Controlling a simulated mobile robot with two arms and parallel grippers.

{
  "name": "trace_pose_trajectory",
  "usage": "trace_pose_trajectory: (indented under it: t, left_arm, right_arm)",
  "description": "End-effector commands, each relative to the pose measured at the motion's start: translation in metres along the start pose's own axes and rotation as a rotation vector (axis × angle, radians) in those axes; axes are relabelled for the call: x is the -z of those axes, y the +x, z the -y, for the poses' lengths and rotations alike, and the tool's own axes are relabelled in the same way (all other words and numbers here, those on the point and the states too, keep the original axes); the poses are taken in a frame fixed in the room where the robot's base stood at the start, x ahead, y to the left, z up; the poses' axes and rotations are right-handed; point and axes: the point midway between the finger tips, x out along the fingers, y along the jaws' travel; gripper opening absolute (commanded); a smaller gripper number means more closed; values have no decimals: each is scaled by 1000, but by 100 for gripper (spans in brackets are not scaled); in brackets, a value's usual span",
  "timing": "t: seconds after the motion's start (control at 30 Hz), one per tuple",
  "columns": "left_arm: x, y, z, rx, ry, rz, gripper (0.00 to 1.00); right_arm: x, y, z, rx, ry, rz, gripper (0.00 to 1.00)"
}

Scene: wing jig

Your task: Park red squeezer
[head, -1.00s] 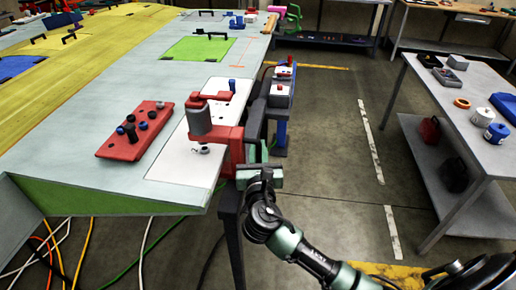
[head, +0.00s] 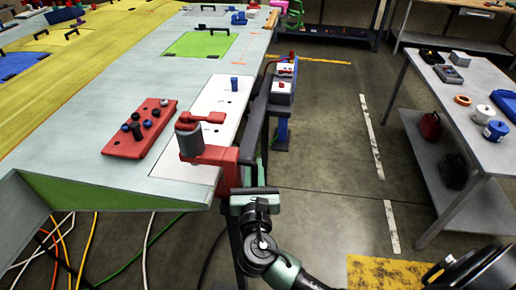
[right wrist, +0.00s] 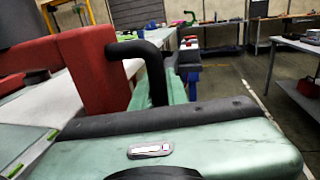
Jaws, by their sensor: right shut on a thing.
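The red squeezer (head: 222,157) is a red C-shaped tool with a grey cylinder (head: 189,138) at its left end. It is at the near right corner of the wing panel (head: 130,85), over the white plate (head: 218,99). I cannot tell whether it touches the panel. My right gripper (head: 252,192) is shut on the squeezer at its right end, just outside the panel's edge. In the right wrist view, the squeezer's red body (right wrist: 95,68) and its black bent handle (right wrist: 152,75) rise beyond the green gripper (right wrist: 155,120). My left gripper is not in view.
A red tray (head: 125,143) with several black and blue pieces lies left of the squeezer. A blue peg (head: 234,83) stands on the white plate. A stand with boxes (head: 281,90) is beside the panel's right edge. Open floor (head: 325,140) separates it from a grey table (head: 460,110).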

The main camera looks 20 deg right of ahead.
Motion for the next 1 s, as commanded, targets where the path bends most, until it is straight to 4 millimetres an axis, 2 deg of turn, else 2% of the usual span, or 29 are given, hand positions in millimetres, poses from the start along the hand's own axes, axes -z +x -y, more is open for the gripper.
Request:
trace_pose_trajectory:
  t: [0.1, 0.37, 0.4, 0.77, 0.87, 1.0]
  left_arm:
    - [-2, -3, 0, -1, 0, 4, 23]
    - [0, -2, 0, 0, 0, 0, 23]
    - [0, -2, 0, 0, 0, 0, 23]
    - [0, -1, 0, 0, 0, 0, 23]
    - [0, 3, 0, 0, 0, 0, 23]
    - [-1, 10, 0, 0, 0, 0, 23]
  right_arm:
    - [0, -9, -2, 0, 2, -3, 0]
    - [2, -10, -2, -1, 2, -3, 0]
    - [2, -10, -2, -1, 2, -3, 23]
    - [0, -11, -2, 0, 1, 1, 23]
    - [2, -22, -2, -1, 1, 1, 23]
    - [4, -47, -2, -1, 3, -2, 23]
